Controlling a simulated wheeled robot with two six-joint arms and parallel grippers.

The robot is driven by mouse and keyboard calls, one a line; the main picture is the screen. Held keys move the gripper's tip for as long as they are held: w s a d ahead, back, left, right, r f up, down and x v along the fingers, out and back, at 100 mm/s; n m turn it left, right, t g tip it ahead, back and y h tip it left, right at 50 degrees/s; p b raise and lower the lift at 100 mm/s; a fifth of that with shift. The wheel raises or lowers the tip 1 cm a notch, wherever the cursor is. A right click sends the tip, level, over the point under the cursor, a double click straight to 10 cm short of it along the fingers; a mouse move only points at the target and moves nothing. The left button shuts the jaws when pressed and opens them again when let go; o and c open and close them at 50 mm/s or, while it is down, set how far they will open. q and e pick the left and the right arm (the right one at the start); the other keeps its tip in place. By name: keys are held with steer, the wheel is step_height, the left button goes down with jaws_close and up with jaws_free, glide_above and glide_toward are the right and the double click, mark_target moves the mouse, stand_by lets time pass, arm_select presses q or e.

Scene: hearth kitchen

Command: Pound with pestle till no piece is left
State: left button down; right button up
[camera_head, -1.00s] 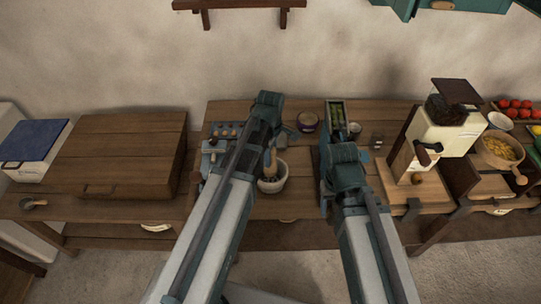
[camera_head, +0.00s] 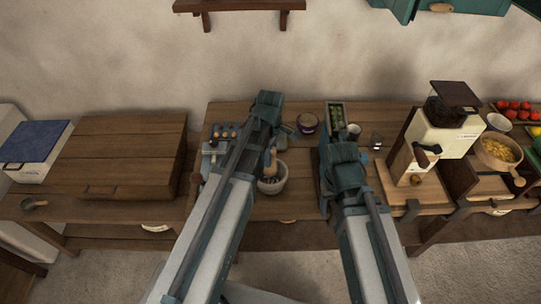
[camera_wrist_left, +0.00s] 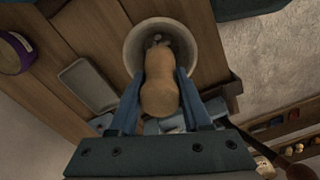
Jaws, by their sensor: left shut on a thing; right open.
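The pale stone mortar (camera_head: 272,188) stands on the middle table, and its round rim also shows in the left wrist view (camera_wrist_left: 133,45). My left gripper (camera_head: 267,155) is above it, shut on the wooden pestle (camera_wrist_left: 160,92). The pestle's lower end is inside the mortar. A few small pieces show beyond the pestle in the left wrist view, and the mortar's inside looks dark in the head view. The pestle hides part of the mortar's floor.
A purple pot (camera_head: 307,123), a narrow box with green contents (camera_head: 335,112) and a small cup (camera_head: 354,130) stand behind. A grinder (camera_head: 440,135) and a bowl of yellow pieces (camera_head: 498,152) stand at the right.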

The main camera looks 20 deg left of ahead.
arm_select(q)
steer(key=shift+r, duration=0.6)
steer(key=shift+f, duration=0.1)
arm_select(e)
steer(key=shift+r, duration=0.45)
arm_select(q)
steer(key=shift+f, duration=0.1)
steer(key=shift+f+b, duration=0.7)
arm_select(e)
steer(key=shift+f, duration=0.75)
arm_select(q)
steer(key=shift+f, duration=0.1)
arm_select(e)
steer(key=shift+f, duration=0.1)
arm_select(q)
step_height(320, 180, down, 3)
steer(key=b, duration=0.3)
steer(key=shift+f, duration=0.1)
step_height(320, 180, up, 5)
steer(key=p, duration=0.4)
steer(key=shift+p, duration=0.35)
arm_select(e)
steer(key=shift+r, duration=0.85)
arm_select(q)
steer(key=shift+f+b, duration=0.2)
steer(key=shift+b, duration=0.1)
arm_select(e)
steer(key=shift+f, duration=0.15)
